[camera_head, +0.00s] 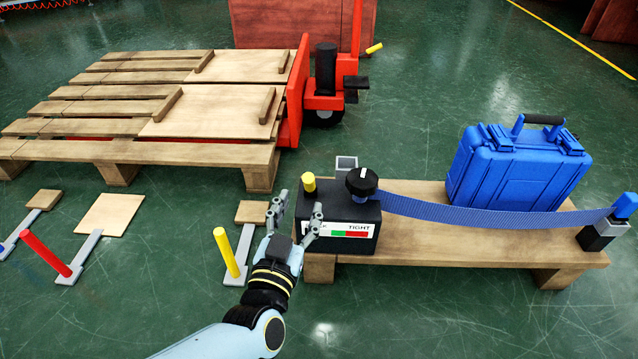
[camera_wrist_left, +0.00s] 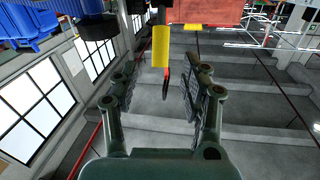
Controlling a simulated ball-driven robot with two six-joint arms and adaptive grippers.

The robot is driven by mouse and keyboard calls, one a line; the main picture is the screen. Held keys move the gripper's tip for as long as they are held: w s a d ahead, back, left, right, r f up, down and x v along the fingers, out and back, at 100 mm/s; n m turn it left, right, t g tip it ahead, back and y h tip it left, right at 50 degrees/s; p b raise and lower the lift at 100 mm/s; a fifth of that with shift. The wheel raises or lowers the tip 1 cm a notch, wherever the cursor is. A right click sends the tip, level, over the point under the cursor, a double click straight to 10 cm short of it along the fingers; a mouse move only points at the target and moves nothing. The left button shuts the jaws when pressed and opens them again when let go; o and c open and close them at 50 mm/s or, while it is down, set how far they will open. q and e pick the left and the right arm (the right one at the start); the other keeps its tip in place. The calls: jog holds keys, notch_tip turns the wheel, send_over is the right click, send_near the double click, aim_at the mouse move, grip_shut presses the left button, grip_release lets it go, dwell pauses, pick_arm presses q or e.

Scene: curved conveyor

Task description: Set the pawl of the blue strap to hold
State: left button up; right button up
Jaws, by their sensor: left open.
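The blue strap (camera_head: 455,214) runs from under a black knob (camera_head: 362,182) on a black box (camera_head: 340,209) to a blue-topped end block (camera_head: 604,232). The box's front label reads TIGHT at its right, above a green and red band; its left part is hidden by my gripper. A yellow peg (camera_head: 309,183), perhaps the pawl's handle, stands on the box's left top. My left gripper (camera_head: 300,208) is open and empty at the box's left front, near the peg. In the left wrist view the peg (camera_wrist_left: 161,46) shows ahead, between the spread fingers. My right gripper is not in view.
A wooden bench (camera_head: 470,248) carries the box and a blue case (camera_head: 518,168) behind the strap. Left of my gripper, a yellow lever (camera_head: 227,255) and a red lever (camera_head: 47,253) stand on the floor. A wooden pallet (camera_head: 140,150) and a red truck (camera_head: 325,90) are behind.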

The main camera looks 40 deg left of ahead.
aim_at(308, 187)
pick_arm(q)
jog(key=b+x, duration=0.2)
jog(key=x, duration=0.5)
jog(key=shift+f, duration=0.15)
jog(key=shift+w+a, duration=0.25)
jog(key=shift+w, duration=0.2)
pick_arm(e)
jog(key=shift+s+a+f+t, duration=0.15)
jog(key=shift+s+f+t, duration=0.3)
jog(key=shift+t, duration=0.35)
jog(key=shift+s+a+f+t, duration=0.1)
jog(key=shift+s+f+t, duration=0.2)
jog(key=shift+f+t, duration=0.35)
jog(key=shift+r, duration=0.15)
pick_arm(q)
grip_shut()
